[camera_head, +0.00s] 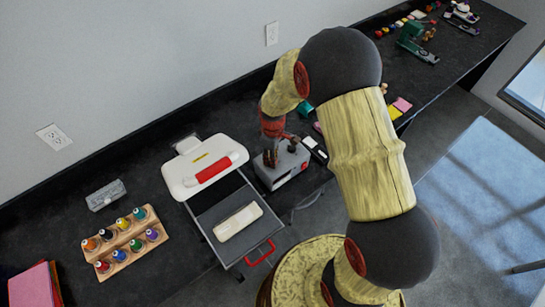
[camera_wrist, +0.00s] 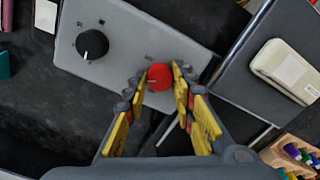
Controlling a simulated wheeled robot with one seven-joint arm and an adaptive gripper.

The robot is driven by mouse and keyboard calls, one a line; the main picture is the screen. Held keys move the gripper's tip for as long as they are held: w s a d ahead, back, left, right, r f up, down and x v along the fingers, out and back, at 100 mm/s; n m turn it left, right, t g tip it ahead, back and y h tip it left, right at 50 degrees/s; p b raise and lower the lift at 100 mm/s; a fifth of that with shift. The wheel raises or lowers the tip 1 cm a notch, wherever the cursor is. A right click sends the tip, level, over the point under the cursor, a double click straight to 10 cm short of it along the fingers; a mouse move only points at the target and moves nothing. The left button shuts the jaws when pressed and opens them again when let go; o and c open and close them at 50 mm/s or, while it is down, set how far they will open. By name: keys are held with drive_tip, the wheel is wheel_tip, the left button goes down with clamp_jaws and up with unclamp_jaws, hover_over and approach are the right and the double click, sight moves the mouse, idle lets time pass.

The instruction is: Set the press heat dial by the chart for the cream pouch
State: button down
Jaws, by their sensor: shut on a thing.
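The press control box (camera_head: 283,165) is grey and stands right of the open heat press (camera_head: 205,165). In the wrist view the box (camera_wrist: 120,25) carries a black dial (camera_wrist: 92,44) and a red dial (camera_wrist: 160,76). My gripper (camera_wrist: 160,82) is shut on the red dial, with a finger on each side. In the head view my gripper (camera_head: 271,156) reaches down onto the box. The cream pouch (camera_head: 238,221) lies flat on the lower plate; it also shows in the wrist view (camera_wrist: 290,70) with a pale label. Dial markings are too small to read, and I cannot make out the chart.
A wooden rack (camera_head: 125,243) of coloured bottles and a grey block (camera_head: 106,195) stand left of the press. A red handle (camera_head: 260,253) sticks out at the press front. A small white card (camera_wrist: 45,15) lies beside the box. Coloured items line the bench behind my arm.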

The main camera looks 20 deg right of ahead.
drive_tip(key=c, duration=1.5)
unclamp_jaws()
drive_tip(key=shift+o, duration=0.2)
drive_tip(key=shift+r, duration=0.1)
wheel_tip(320, 180, up, 12)
